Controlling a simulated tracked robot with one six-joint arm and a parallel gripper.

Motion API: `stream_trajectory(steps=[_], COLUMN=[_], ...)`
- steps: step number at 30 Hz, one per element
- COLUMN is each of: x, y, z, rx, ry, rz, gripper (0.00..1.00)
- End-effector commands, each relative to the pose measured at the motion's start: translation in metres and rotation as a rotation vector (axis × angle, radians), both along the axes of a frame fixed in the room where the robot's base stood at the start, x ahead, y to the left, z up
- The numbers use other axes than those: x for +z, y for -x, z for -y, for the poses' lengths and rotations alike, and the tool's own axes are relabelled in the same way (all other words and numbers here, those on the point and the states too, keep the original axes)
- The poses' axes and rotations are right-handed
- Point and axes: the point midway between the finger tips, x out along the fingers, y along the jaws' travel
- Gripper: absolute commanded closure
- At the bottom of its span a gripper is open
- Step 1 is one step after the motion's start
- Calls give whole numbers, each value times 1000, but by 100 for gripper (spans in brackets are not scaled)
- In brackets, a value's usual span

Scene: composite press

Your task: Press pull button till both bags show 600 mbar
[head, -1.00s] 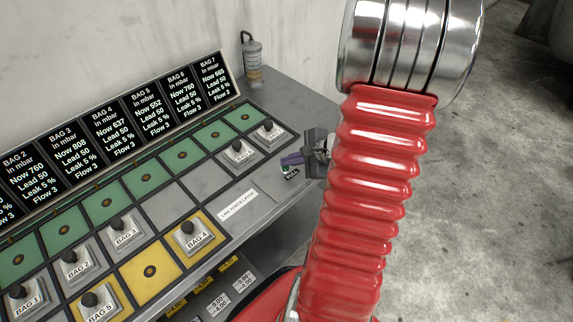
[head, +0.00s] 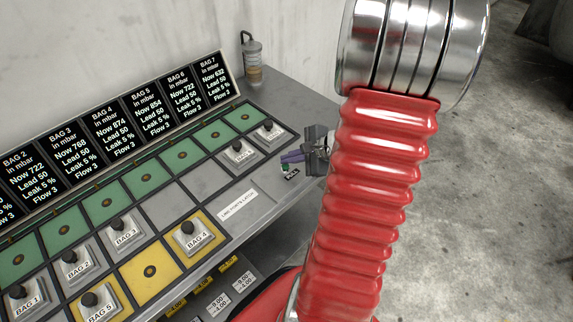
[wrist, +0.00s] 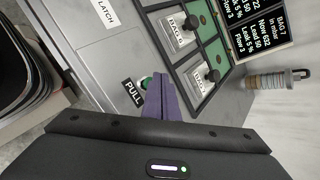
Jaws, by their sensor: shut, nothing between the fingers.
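The display panel (head: 125,125) in the head view reads 722 for BAG 2, 768 for BAG 3, 722 for BAG 6 and 632 for BAG 7.
Knobs for BAG 6 (head: 239,148) and BAG 7 (head: 268,129) stand close to my gripper. A latch label (head: 238,204) lies on the grey panel. A cylindrical fitting (head: 252,62) stands at the back by the wall. Open floor lies to the right.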

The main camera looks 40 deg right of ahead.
Motion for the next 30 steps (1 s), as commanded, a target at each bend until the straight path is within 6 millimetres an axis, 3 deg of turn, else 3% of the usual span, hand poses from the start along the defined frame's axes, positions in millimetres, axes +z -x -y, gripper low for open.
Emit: stream_trajectory(steps=[17,30], x=[9,39], y=[0,0], z=[0,0], rx=[0,1], ry=[1,3], rz=[1,3], gripper=[100,100])
